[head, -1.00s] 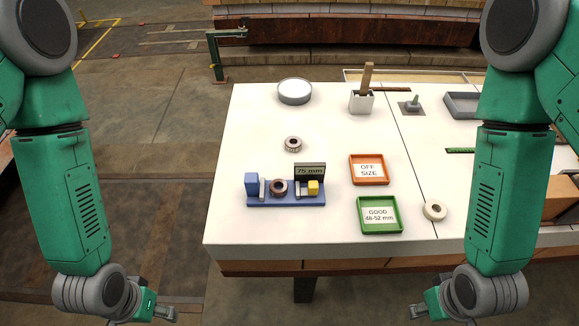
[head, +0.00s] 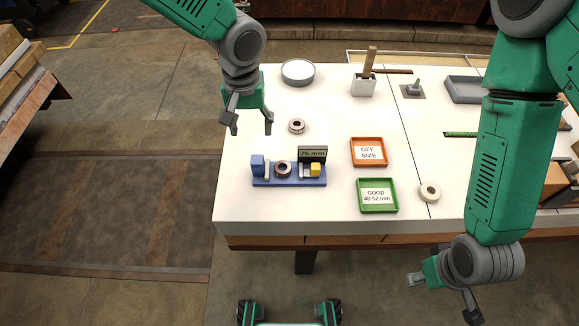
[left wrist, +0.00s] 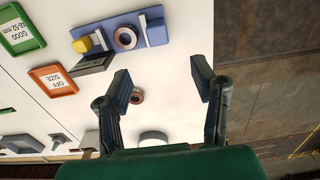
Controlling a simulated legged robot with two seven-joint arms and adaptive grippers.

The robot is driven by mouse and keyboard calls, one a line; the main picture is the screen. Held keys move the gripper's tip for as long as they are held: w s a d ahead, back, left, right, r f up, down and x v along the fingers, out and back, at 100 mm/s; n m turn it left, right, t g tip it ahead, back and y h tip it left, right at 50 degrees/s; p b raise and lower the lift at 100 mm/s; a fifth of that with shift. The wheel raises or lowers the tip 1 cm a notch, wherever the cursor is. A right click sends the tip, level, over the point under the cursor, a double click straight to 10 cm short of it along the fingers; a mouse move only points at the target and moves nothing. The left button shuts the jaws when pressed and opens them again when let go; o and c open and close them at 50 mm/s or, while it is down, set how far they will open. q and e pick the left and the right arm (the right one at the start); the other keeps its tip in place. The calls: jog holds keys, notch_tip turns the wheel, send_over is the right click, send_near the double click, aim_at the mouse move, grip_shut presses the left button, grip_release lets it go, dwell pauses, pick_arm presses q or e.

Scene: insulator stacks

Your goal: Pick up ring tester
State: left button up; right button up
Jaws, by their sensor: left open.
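My left gripper (head: 251,128) is open and empty above the table's left part, behind and left of the tester. In the left wrist view its fingers (left wrist: 161,82) are spread, with a loose ring (left wrist: 137,97) beyond. My right gripper (head: 425,278) hangs before the table's front edge; its jaws are unclear.
An orange "OFF SIZE" tray (head: 369,152) and a green "GOOD" tray (head: 377,195) stand right of the tester. A pale ring (head: 430,191) lies beside the green tray. A round grey dish (head: 298,73) and a white holder (head: 363,86) stand behind.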

aim_at(260, 156)
pick_arm(q)
jog(key=f, duration=0.6)
jog(key=shift+a+f, duration=0.2)
jog(key=shift+a, duration=0.1)
jog(key=shift+d+f, duration=0.45)
jog(key=shift+d, duration=0.05)
notch_tip(260, 156, down, 4)
jog(key=shift+f+p, duration=0.2)
jog(key=shift+p, duration=0.2)
jog(key=shift+w+a+f, duration=0.1)
jog(key=shift+a+f, duration=0.15)
jog(key=shift+a, duration=0.1)
jog(key=shift+d, duration=0.1)
jog(key=c, duration=1)
jog(key=shift+d, duration=0.2)
grip_shut()
jog(key=shift+d+r, duration=0.1)
jog(key=shift+d, duration=0.15)
jog(key=r, duration=0.9)
jog(key=shift+a, duration=0.3)
jog(key=shift+d+r, duration=0.2)
jog(key=shift+r, duration=0.35)
